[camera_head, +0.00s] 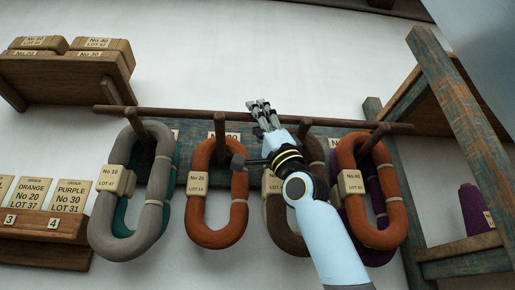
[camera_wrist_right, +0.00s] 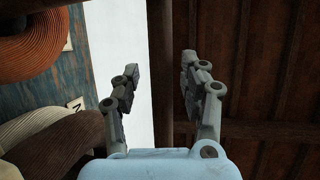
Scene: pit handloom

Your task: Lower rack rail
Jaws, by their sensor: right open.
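The rack rail (camera_head: 190,114) is a long thin dark wooden bar. In the head view it runs across the top of the yarn rack, above the hanging hanks and at the outer ends of the pegs. My right gripper (camera_head: 262,104) is at the middle of the rail, fingers pointing up and spread. In the right wrist view the rail (camera_wrist_right: 160,75) passes upright between the two open fingers of my right gripper (camera_wrist_right: 160,72), with gaps visible on both sides. My left gripper is not in view.
Grey (camera_head: 103,220), orange-red (camera_head: 240,215) and brown hanks hang below the rail on a blue board (camera_head: 260,128); my right arm partly covers the brown one. A wooden frame (camera_head: 440,90) stands at right. Shelves with labelled blocks (camera_head: 100,44) and order cards (camera_head: 70,205) are at left.

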